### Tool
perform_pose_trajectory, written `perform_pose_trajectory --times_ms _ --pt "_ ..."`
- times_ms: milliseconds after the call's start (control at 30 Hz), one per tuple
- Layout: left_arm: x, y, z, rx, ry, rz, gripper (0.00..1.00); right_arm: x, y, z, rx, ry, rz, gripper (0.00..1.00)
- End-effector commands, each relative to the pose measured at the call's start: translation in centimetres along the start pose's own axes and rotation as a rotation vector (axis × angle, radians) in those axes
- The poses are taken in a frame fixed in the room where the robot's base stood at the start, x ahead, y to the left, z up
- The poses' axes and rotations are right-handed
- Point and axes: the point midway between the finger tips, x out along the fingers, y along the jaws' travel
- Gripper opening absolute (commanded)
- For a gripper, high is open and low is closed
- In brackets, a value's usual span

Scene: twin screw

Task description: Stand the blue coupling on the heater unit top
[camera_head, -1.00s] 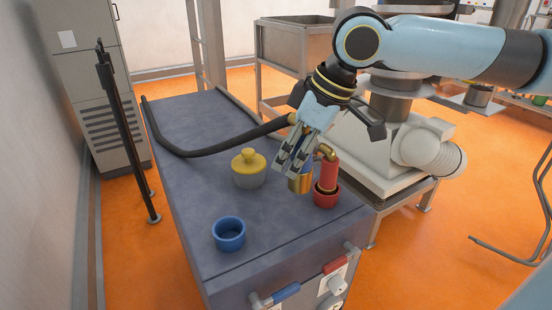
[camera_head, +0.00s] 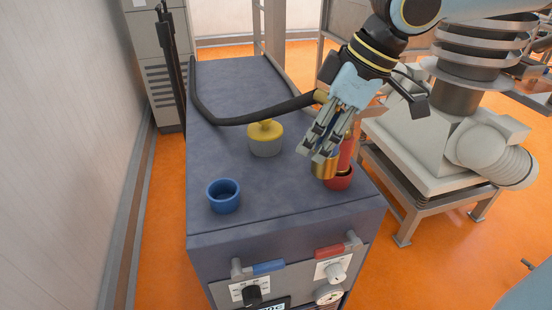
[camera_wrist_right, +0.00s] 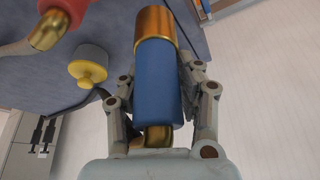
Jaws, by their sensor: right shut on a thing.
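The blue coupling (camera_wrist_right: 158,85), a blue cylinder with brass ends, is between the fingers of my right gripper (camera_wrist_right: 155,92), which is shut on it. In the head view the right gripper (camera_head: 320,142) points down over the heater unit top (camera_head: 285,190). The coupling's lower brass end (camera_head: 323,167) shows there; fingers hide most of its blue body. It is close beside the red coupling (camera_head: 346,155); I cannot tell whether they touch. My left gripper is not in view.
The red coupling stands in a red cup (camera_head: 339,183). An empty blue cup (camera_head: 223,197) stands front left. A black hose (camera_head: 240,120) crosses the back. The top between the cups is clear.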

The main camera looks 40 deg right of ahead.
Motion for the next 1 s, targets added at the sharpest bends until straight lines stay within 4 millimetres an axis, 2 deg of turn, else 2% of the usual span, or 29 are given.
perform_pose_trajectory --times_ms 33,267,733,1000 --pt "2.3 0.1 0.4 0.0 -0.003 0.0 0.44 1.4 0.3 -0.2 -0.003 0.01 -0.001 0.0" --pt "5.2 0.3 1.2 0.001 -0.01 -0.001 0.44 3.3 1.3 -1.9 0.003 0.014 -0.008 0.0" --pt "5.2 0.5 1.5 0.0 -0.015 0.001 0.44 8.1 4.5 -5.5 0.002 0.005 -0.004 0.0" --pt "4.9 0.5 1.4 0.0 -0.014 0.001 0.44 10.1 4.7 -5.1 0.002 -0.001 -0.006 0.0"
